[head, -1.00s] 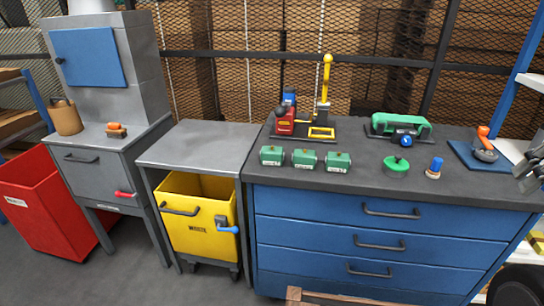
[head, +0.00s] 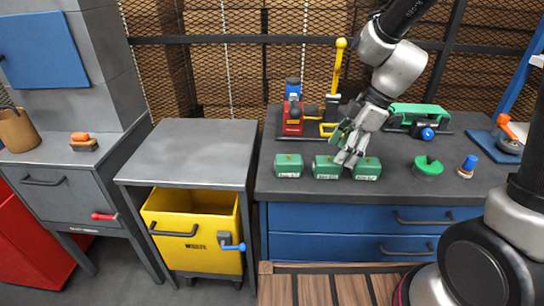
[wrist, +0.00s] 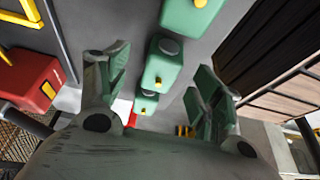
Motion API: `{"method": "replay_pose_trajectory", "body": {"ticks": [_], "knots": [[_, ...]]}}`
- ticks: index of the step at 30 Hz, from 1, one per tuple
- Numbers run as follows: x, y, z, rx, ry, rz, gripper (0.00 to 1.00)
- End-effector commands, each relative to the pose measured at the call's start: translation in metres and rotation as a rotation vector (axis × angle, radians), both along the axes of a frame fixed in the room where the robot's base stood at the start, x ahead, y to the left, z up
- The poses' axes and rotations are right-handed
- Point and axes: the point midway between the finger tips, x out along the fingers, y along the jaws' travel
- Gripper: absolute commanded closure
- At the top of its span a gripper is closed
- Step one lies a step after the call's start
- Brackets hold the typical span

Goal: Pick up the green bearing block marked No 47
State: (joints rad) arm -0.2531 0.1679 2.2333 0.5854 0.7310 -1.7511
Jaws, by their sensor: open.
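Three green blocks with dark knobs on top and pale front labels stand in a row on the dark bench top: left block (head: 288,165), middle block (head: 326,168), right block (head: 367,169). The label writing is too small to read, so I cannot tell which is No 47. My gripper (head: 344,150) is open and empty, pointing down above the middle and right blocks and partly covering them. In the wrist view the spread fingers (wrist: 160,66) frame a green block (wrist: 162,64), with another block (wrist: 192,14) above it and a smaller one (wrist: 146,104) below.
A green-handled device (head: 418,113), a round green part (head: 428,169) and a blue-topped knob (head: 468,165) are to the right. A grey side table (head: 190,140) with a yellow bin (head: 190,215) is left.

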Motion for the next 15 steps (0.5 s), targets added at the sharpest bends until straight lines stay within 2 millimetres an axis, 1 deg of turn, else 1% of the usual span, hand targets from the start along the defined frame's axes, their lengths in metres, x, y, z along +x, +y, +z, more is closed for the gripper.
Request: {"method": "replay_pose_trajectory", "body": {"ticks": [1, 4, 12, 15], "knots": [[0.001, 0.004, -0.004, 0.002, -0.003, 0.019, 0.34], [0.001, 0.017, -0.006, 0.003, -0.007, 0.037, 0.34], [-0.001, 0.072, -0.005, 0.003, -0.007, 0.038, 0.34], [-0.001, 0.085, -0.005, 0.003, -0.006, 0.035, 0.34]]}}
